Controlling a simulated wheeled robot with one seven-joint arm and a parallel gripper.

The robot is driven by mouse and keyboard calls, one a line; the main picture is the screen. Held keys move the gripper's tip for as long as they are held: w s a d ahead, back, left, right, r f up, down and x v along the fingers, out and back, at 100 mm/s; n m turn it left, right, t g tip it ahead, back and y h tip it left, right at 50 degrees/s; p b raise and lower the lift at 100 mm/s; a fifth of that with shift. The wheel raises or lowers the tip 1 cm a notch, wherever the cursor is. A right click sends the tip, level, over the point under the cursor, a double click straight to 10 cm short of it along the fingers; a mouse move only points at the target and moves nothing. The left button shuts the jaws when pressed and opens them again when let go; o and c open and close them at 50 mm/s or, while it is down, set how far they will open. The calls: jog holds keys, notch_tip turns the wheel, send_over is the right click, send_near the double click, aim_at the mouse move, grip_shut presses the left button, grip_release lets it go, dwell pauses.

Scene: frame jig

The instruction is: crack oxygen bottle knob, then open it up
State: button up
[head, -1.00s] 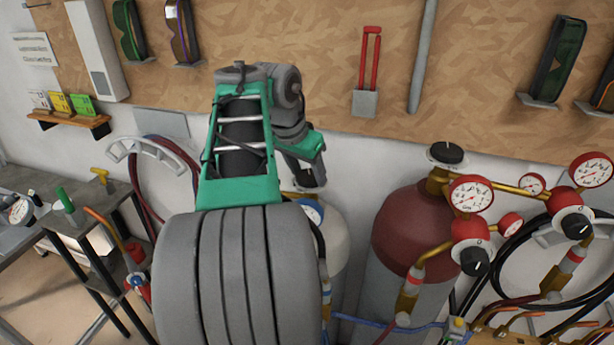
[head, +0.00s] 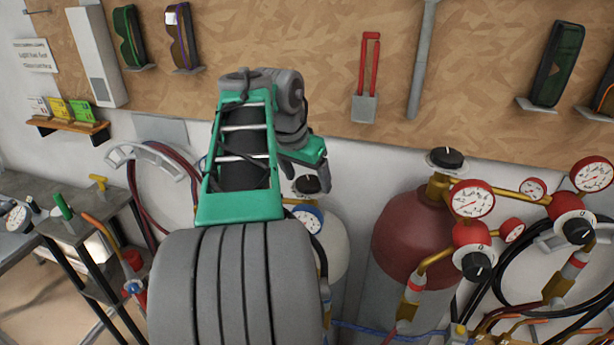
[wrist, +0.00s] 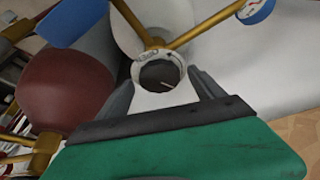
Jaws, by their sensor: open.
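The oxygen bottle is taken to be the white bottle (head: 332,248), behind my arm in the head view and partly hidden by it. Its dark round knob (head: 307,185) shows just below my gripper (head: 303,167). In the wrist view the knob (wrist: 160,74) is a dark disc in a pale ring, with brass pipes running out from it. My gripper (wrist: 162,80) is open, with one grey finger at each side of the knob. I cannot tell whether the fingers touch it. A blue-rimmed gauge (head: 308,217) sits below the knob.
A dark red bottle (head: 412,238) with its own black knob (head: 446,158), red gauges (head: 472,198) and regulators stands close on the right. Hoses hang at both sides. A metal table (head: 95,215) stands at the left.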

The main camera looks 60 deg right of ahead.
jog(key=p+v, duration=0.2)
jog(key=v, duration=0.5)
jog(key=shift+r+p, duration=0.4)
jog(key=shift+a, duration=0.15)
